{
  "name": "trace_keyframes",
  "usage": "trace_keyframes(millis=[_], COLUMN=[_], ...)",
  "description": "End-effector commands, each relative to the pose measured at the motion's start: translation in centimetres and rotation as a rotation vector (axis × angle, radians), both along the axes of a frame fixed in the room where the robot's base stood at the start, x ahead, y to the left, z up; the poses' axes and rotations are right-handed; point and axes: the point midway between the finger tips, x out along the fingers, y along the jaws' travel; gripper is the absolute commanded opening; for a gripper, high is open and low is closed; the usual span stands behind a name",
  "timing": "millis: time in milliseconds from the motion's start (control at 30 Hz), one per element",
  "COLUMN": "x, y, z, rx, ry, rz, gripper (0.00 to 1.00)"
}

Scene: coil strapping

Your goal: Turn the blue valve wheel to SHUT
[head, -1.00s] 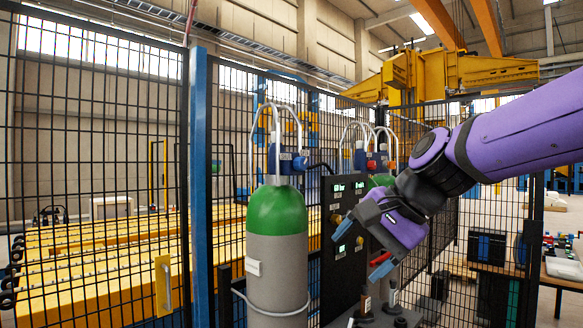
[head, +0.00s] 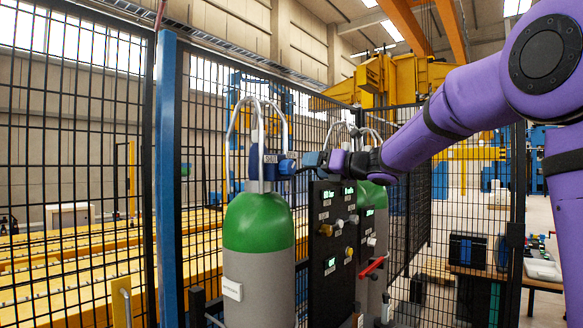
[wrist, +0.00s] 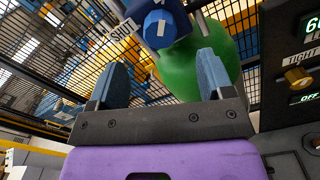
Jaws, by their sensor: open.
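The green-topped gas cylinder (head: 258,222) carries a blue valve body with a blue valve wheel (head: 287,167) on its right side. In the wrist view the wheel (wrist: 161,29) faces me, with a white mark on it. My gripper (head: 305,160) is level with the valve, just right of the wheel. In the wrist view its blue fingers (wrist: 162,62) are open and empty. The wheel lies beyond the fingertips, roughly centred between them, seemingly apart from them.
A dark control panel (head: 333,245) with knobs, displays and a red lever (head: 373,266) stands right of the cylinder, below my arm. White curved guard tubes (head: 232,125) rise around the valve. A second green-topped cylinder (head: 374,200) stands behind. Mesh fence (head: 85,120) closes the back.

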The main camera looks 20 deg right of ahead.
Motion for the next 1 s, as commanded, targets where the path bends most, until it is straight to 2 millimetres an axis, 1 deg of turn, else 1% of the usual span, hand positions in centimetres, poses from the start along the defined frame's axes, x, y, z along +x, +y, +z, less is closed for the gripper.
trace_keyframes(millis=[100,300,500,700,933,967,1000], x=[1.7,4.6,6.5,7.2,7.2,7.2,7.2], y=[1.3,3.4,4.8,5.3,5.3,5.3,5.3], z=[-0.1,-0.1,0.0,-0.1,-0.1,-0.1,-0.1], rx=[-0.001,-0.002,-0.003,-0.004,-0.004,-0.004,-0.004], ry=[0.001,0.001,-0.001,0.0,0.0,0.0,0.0], rz=[0.003,0.003,0.003,0.001,0.001,0.001,0.001], gripper=[0.74,0.74,0.74,0.74,0.74,0.69,0.6])
